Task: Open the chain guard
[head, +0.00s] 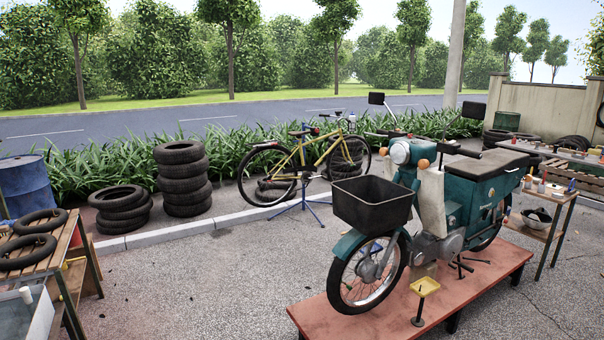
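A teal and white moped (441,205) stands upright on a low red platform (490,281) at the right, with a black basket (373,203) at its front. A yellow bicycle (318,155) is held on a blue repair stand (304,203) near the kerb, further back. I cannot make out a chain guard clearly on either one; the bicycle's chain area is small and the moped's lower rear is partly hidden by its body. Neither of my grippers shows in the head view.
Tyre stacks (184,180) stand along the kerb at the left, near a blue barrel (24,187). A wooden table with tyres (71,238) is at the left edge. A tool table (561,194) stands right of the moped. Middle paving is clear.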

